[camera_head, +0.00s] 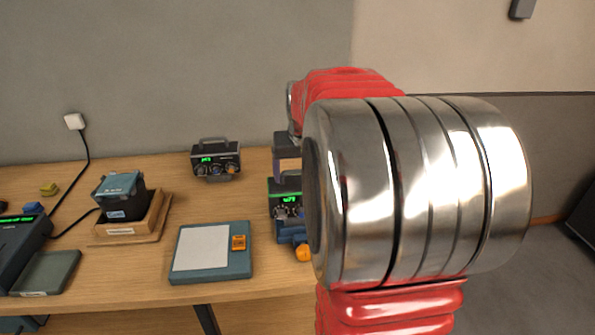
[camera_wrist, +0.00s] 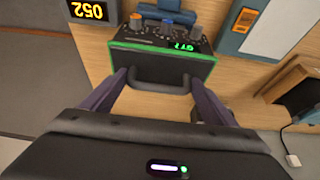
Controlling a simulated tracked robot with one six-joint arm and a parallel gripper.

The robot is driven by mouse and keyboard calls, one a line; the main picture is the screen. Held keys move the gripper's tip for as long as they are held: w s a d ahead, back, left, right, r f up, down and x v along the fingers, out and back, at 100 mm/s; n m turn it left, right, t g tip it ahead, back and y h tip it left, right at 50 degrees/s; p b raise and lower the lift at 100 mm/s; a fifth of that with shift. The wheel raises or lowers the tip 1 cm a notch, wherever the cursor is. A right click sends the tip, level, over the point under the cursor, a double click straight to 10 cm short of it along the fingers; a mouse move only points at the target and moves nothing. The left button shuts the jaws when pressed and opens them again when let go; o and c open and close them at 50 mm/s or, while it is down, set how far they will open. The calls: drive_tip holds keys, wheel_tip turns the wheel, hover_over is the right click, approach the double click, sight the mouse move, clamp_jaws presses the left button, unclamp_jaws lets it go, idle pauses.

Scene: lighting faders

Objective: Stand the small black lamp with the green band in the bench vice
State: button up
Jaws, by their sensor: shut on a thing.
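The small black lamp with the green band (camera_wrist: 165,58) shows in the wrist view with its handle toward me, knobs and a green display on its face. The purple fingers of my gripper (camera_wrist: 158,96) are shut on it at the handle end. In the head view the lamp (camera_head: 286,203) is upright, partly hidden by my arm, below my gripper (camera_head: 287,160). The blue bench vice (camera_head: 290,232) shows just below the lamp, and a blue part of it (camera_wrist: 165,14) shows beyond the lamp in the wrist view. I cannot tell whether the lamp sits between its jaws.
A similar black device (camera_head: 215,160) with a grey handle stands behind to the left. A blue-grey tray (camera_head: 212,276) with a white sheet lies left of the vice. A wooden stand (camera_head: 135,230) holds a dark device farther left. My arm hides the bench's right side.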

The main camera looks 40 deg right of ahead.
drive_tip(key=shift+f, duration=0.7)
idle(1.6)
drive_tip(key=o, duration=1.3)
drive_tip(key=shift+f, duration=0.25)
drive_tip(key=shift+s+r, duration=0.1)
drive_tip(key=shift+r, duration=4)
